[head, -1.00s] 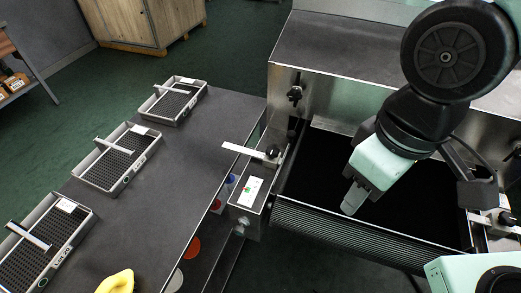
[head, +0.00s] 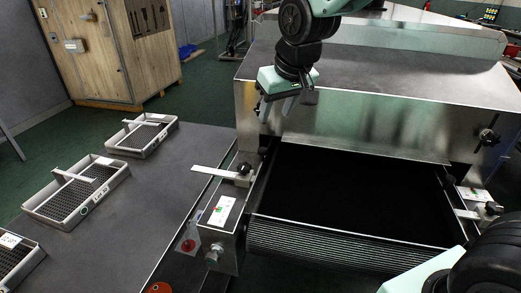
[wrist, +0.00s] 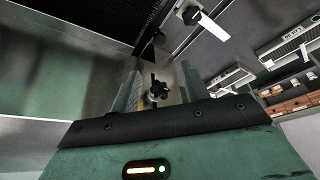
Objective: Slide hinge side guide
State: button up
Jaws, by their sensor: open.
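Two pale guide bars with black knobs flank the dark belt (head: 350,195). The left guide (head: 220,173) juts left over the table from its knob (head: 243,168). The right guide (head: 466,213) sits at the belt's right edge. I cannot tell which is the hinge side one. My gripper (head: 276,108) is open and empty before the left front of the metal hood (head: 370,75). In the wrist view, a black star knob (wrist: 158,88) on a metal face shows between the fingertips, with no contact clear. A guide bar (wrist: 212,25) shows beyond. The gripper hides the hood's left knob in the head view.
The grey table (head: 180,185) on the left holds several mesh trays (head: 78,192) with crossbars. A panel with a white label (head: 222,211) stands beside the belt's left edge. Another black knob (head: 487,137) is on the hood's right. A wooden cabinet (head: 100,45) stands behind.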

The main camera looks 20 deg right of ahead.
aim_at(263, 149)
jog(key=b+x, duration=0.1)
jog(key=x, duration=1.3)
jog(key=shift+s, duration=0.15)
